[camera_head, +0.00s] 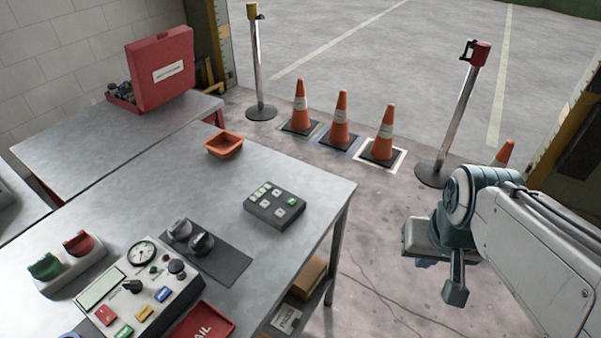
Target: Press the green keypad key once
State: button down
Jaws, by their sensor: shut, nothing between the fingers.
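The keypad (262,211) is a dark grey box with several pale keys, lying on the metal workbench near its right edge. Its green key (291,202) is at the keypad's right side and nothing covers it. My gripper (455,292) is at the right, past the bench's edge and over the floor. Its fingers are shut and empty, pointing down. It is well apart from the keypad.
The workbench (170,170) also bears an orange tray (223,144), dark knobs on a mat (222,262), a control panel (142,318) and a red-green switch box (70,270). Cones (386,135) and posts (460,110) stand behind. Bench around the keypad is clear.

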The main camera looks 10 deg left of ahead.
aim_at(291, 202)
jog(key=z, duration=1.5)
jog(key=i, duration=0.75)
jog(key=u, duration=2.6)
